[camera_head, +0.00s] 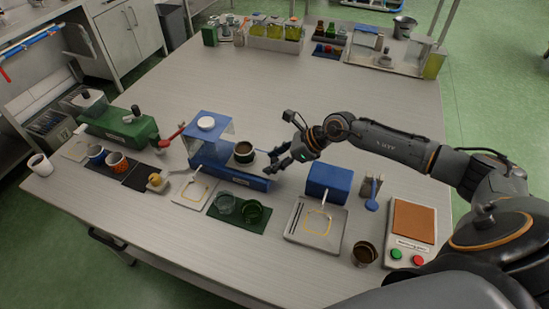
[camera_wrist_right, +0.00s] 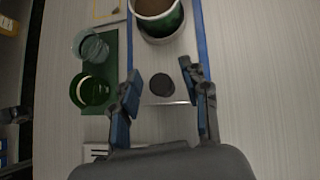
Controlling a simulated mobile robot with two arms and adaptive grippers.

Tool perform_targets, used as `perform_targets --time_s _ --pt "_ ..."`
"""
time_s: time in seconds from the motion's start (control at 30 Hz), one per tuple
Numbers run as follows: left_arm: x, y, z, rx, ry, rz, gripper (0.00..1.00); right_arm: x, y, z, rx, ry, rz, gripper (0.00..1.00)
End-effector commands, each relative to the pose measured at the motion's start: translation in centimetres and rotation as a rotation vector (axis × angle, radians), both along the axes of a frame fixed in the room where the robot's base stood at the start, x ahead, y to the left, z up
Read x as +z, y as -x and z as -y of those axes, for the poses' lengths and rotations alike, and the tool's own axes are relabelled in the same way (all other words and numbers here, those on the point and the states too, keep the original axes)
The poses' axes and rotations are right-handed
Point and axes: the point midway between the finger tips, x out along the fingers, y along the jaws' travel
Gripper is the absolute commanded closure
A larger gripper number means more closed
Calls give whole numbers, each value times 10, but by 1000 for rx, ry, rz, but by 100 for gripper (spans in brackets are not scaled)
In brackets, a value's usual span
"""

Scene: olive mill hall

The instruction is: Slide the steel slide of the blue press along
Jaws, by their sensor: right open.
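The blue press (camera_head: 207,138) stands left of centre on the table in the head view, with a clear guard and a white round cap on top. Its long blue base (camera_head: 235,174) runs to the right. The steel slide (camera_wrist_right: 183,95) lies between the blue side rails in the wrist view and has a round dark knob (camera_wrist_right: 162,85). A green cup (camera_head: 244,152) with dark contents is on the slide, beyond the knob. My right gripper (camera_head: 277,161) is open at the right end of the base. In the wrist view its fingers (camera_wrist_right: 160,80) appear on either side of the knob, apart from it.
A green mat (camera_head: 219,213) with two glasses lies in front of the base. A green machine (camera_head: 117,125) is at left. The table behind the press is clear.

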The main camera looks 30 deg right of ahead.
Motion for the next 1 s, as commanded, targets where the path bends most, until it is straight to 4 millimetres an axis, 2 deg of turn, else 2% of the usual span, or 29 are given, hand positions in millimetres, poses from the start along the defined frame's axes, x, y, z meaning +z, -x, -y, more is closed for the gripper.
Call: perform_targets --time_s 0.27,0.4,0.5,0.77,0.87,1.0 --pt "0 -6 0 0 0 9 100 -1 -1 0 -1 0 1 54" --pt "1 -9 0 0 1 13 100 -1 -1 0 -1 0 1 83" --pt "1 -9 0 0 1 13 100 -1 0 0 0 1 -1 100" --pt "-1 -9 0 0 1 14 100 -2 -3 -3 0 -1 1 100" --pt "-7 -9 0 0 1 14 100 -3 -15 -13 1 -4 4 100" --pt "-22 -9 0 0 1 13 100 -4 -44 -39 2 -7 6 100"
